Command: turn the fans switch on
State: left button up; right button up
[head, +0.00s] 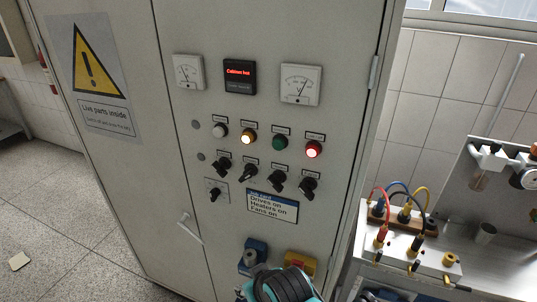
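The grey cabinet door (300,30) carries a row of black rotary switches: a first (222,164), a second (248,172), a third (278,181) and a fourth (308,188). The label above each is too small to read, so I cannot tell which is the fans switch. The second knob's handle slants differently from the first. Another small black switch (215,195) sits on a plate below left. A job card (272,206) reads "Drives on, Heaters on, Fans on".
Above the switches are a white lamp (220,130), lit amber lamp (248,137), dark green lamp (281,143) and lit red lamp (313,150). A display (240,76) reads "Cabinet hot". A door handle (190,228) protrudes lower left. A bench (480,275) with cables stands right.

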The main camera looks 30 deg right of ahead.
aim_at(307, 188)
jog(key=l+z, duration=0.1)
jog(key=z, duration=0.3)
jog(key=l+z, duration=0.1)
jog(key=z, duration=0.75)
